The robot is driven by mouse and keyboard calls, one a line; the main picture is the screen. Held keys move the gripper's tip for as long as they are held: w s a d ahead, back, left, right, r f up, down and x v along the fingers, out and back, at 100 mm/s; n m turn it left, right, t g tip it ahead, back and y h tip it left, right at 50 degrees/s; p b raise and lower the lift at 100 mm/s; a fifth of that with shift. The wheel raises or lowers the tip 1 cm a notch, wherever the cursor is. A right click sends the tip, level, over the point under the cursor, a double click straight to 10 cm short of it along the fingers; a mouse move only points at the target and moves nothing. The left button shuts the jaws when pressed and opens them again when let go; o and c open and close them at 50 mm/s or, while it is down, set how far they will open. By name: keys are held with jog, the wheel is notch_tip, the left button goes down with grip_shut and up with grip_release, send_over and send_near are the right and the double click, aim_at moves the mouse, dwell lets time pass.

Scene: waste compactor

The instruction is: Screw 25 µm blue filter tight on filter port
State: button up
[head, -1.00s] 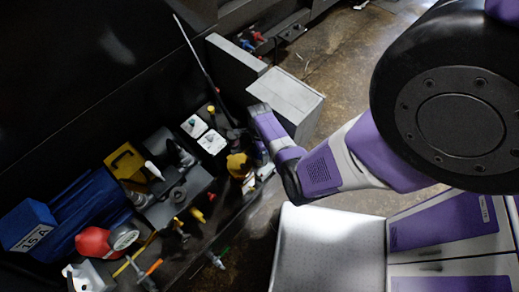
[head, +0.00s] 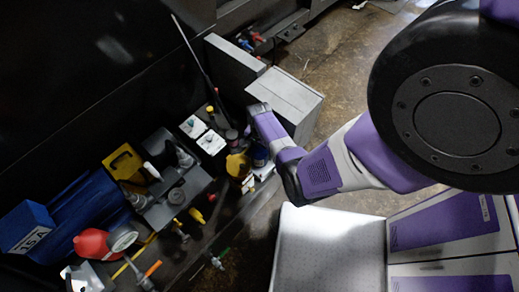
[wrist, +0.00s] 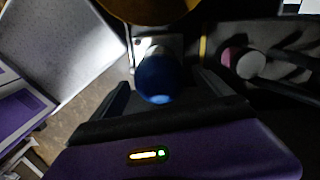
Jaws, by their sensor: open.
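The blue filter (wrist: 158,80) shows in the wrist view as a dark blue rounded body between my open fingers. It sits in front of a pale metal bracket (wrist: 144,48); whether it is threaded onto the filter port behind it cannot be seen. In the head view, the blue filter (head: 259,156) is a small blue patch just below my wrist, beside a yellow bowl-shaped part. My gripper (wrist: 165,88) is open around the filter, with dark gaps seeming to show at its sides. Finger contact cannot be told.
The yellow part (head: 237,166) is close to my gripper, also at the top of the wrist view. A grey box (head: 287,97) stands behind my wrist. A blue motor (head: 88,208), red-capped gauge (head: 92,243) and several valves crowd the left.

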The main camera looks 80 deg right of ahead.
jog(key=n, duration=1.3)
jog(key=shift+n+b, duration=0.3)
jog(key=shift+c, duration=0.2)
jog(key=c, duration=1.5)
jog(key=m, duration=0.4)
jog(key=shift+p, duration=0.35)
jog(key=shift+m, duration=0.6)
jog(key=m, duration=0.5)
jog(key=shift+p, duration=0.35)
